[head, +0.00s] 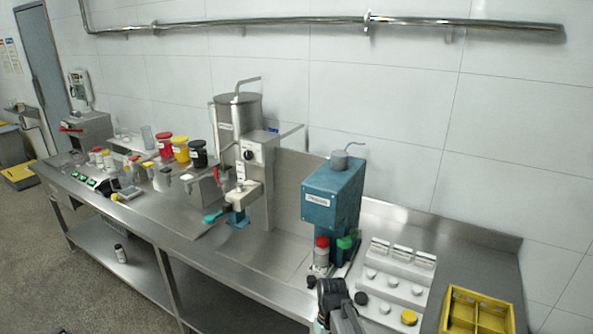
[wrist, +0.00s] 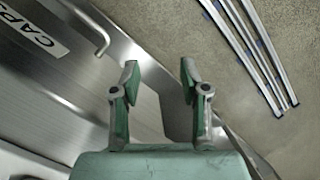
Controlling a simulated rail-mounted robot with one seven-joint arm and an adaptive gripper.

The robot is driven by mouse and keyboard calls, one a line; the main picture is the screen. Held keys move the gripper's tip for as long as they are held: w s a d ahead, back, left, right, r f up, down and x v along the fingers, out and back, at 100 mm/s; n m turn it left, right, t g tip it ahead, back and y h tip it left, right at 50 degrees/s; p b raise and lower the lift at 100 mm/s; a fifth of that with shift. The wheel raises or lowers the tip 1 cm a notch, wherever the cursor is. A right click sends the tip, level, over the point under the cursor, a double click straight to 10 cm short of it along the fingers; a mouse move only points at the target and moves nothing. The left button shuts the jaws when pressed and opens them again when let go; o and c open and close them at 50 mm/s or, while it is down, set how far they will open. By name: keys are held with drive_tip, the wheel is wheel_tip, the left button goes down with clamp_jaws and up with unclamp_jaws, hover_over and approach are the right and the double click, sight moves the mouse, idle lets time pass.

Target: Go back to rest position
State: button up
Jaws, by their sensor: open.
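My gripper (wrist: 159,78) shows in the wrist view with its two green-padded fingers spread apart and nothing between them. Behind the fingers are the steel bench edge and the speckled floor. In the head view, the dark end of my arm (head: 337,300) is at the bottom centre, by the front edge of the steel bench (head: 262,284), in front of the blue machine (head: 332,196). The fingertips cannot be made out clearly there.
A red-capped bottle (head: 321,254) stands near my arm. A white cap tray (head: 395,285) and a yellow divided crate (head: 478,312) are on the right. The steel mill (head: 240,150) stands further left. Metal rails (wrist: 250,50) lie along the floor.

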drive_tip(key=s+d+f+m+g+b, duration=0.1)
drive_tip(key=s+d+f, duration=0.2)
drive_tip(key=s+f, duration=0.55)
drive_tip(key=s+d+f+m+g+b, duration=0.1)
drive_tip(key=s+d+f+b, duration=0.1)
drive_tip(key=s+f, duration=0.65)
drive_tip(key=s+d+f+g, duration=0.1)
drive_tip(key=s+f, duration=0.5)
drive_tip(key=s, duration=0.2)
drive_tip(key=s+d+f+m+g+b, duration=0.1)
drive_tip(key=s+d+f, duration=0.1)
drive_tip(key=s+f, duration=0.3)
drive_tip(key=s, duration=0.3)
drive_tip(key=shift+d+f+m, duration=0.25)
drive_tip(key=shift+f+m, duration=0.05)
drive_tip(key=shift+f, duration=0.1)
